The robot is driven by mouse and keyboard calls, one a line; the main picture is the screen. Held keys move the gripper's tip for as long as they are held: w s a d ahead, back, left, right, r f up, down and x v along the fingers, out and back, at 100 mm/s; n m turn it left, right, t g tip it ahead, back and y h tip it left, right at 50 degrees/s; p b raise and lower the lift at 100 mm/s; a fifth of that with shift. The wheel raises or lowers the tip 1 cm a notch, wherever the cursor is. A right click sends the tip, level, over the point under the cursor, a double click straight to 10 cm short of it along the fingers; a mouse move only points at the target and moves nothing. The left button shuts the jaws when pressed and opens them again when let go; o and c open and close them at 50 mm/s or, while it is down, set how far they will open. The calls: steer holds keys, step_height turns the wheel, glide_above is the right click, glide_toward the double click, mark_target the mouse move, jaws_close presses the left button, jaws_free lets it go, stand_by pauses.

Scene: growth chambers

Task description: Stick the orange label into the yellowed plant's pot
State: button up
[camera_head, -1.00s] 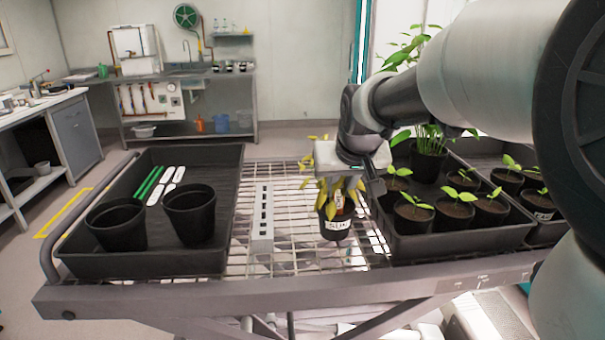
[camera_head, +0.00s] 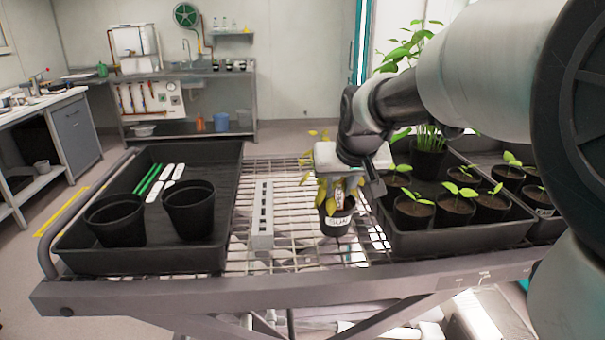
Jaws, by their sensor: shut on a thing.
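The yellowed plant (camera_head: 322,192) stands upright in a black pot (camera_head: 336,222) with a white band of dark lettering, on the wire rack in the middle of the cart. My gripper (camera_head: 341,183) points down over this pot, among the yellow leaves. It is shut on a narrow, pale upright piece, which I take to be the label, in front of the leaves. Its orange colour is hard to make out now. Its lower end is at the pot's rim, and I cannot tell whether it is in the soil.
A black tray (camera_head: 150,262) at left holds two empty pots, green stakes and white labels. A grey slotted rack (camera_head: 262,225) stands left of the plant. The right tray (camera_head: 425,243) holds several seedlings close beside my gripper.

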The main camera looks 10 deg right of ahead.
steer(key=shift+f, duration=0.1)
steer(key=o, duration=1)
steer(key=shift+c, duration=0.2)
steer(key=p+v, duration=0.7)
steer(key=v, duration=1.8)
steer(key=shift+s, duration=0.25)
